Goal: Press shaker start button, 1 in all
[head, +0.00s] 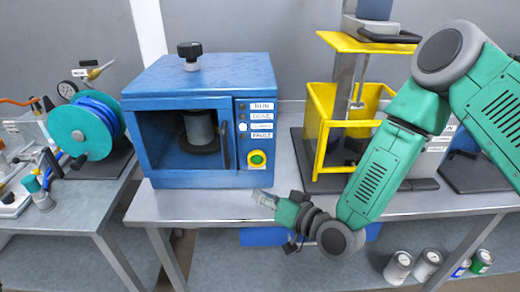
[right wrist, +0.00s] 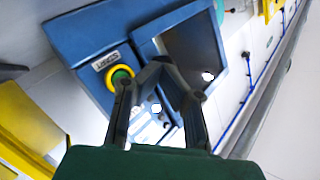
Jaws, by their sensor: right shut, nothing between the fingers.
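The shaker is a blue box (head: 200,92) with an open-fronted chamber on the bench, holding a dark cylinder. Its start button (head: 257,159) is green with a yellow ring, low on the right front panel. In the right wrist view the button (right wrist: 121,76) sits below a START label, left of the fingertips. My right gripper (head: 262,196) is shut and empty, in front of the panel and lower than the button in the head view. It appears apart from the button; the exact gap is unclear. The gripper also shows in the right wrist view (right wrist: 158,68). My left gripper is out of view.
A yellow-framed machine (head: 319,122) stands right of the shaker, behind my right arm. A teal reel (head: 78,132) stands on the left bench. Several cans (head: 398,266) sit below the bench at right. Bench surface before the shaker is clear.

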